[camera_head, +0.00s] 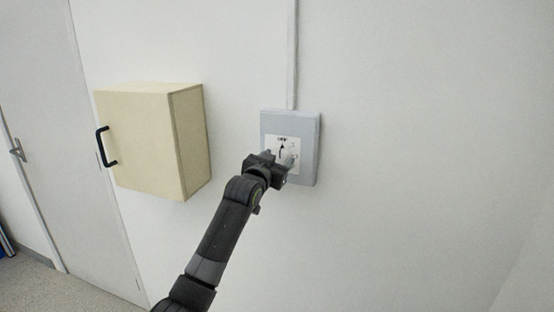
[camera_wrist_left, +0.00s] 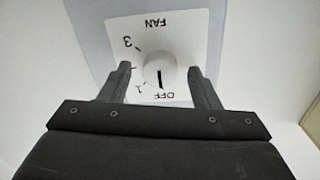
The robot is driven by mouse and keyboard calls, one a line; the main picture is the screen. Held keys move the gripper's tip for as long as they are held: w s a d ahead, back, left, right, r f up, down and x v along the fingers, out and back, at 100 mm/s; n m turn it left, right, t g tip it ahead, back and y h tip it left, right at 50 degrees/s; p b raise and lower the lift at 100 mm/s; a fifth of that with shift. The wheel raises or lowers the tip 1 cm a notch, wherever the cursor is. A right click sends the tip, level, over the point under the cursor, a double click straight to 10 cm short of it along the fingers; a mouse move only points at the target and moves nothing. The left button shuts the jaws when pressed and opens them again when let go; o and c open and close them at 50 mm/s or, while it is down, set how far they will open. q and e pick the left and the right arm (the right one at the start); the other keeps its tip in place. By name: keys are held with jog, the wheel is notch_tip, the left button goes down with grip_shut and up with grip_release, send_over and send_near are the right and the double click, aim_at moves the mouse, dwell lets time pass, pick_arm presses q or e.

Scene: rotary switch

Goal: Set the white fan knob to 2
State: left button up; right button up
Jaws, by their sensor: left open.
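The white fan knob (camera_wrist_left: 160,72) is round and sits on a white label plate in the left wrist view, where the lettering appears upside down. Its black pointer line points to OFF. The marks 1 and 3 show to the left; the 2 cannot be read near the left-hand finger. My left gripper (camera_wrist_left: 160,69) is open, with one finger on each side of the knob and visible gaps between. In the head view my left gripper (camera_head: 281,165) is in front of the grey switch box (camera_head: 309,132) and covers part of the plate. My right gripper is not in view.
A cream wall cabinet (camera_head: 140,145) with a black handle hangs left of the switch box. A conduit (camera_head: 292,55) runs up the wall from the box. A grey door (camera_head: 45,120) is at far left. The wall to the right is bare.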

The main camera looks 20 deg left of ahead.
pick_arm(q)
jog(key=c, duration=1)
jog(key=shift+m, duration=0.3)
jog(key=m, duration=0.2)
jog(key=shift+m+p, duration=0.3)
jog(key=shift+m, duration=0.1)
jog(key=m, duration=0.5)
jog(key=shift+r+g+p, duration=0.1)
jog(key=shift+g+p, duration=0.2)
jog(key=shift+p, duration=0.05)
jog(key=m, duration=0.5)
jog(key=shift+y+p, duration=0.3)
jog(key=shift+p, duration=0.1)
jog(key=shift+m+p, duration=0.3)
jog(key=shift+m, duration=1.4)
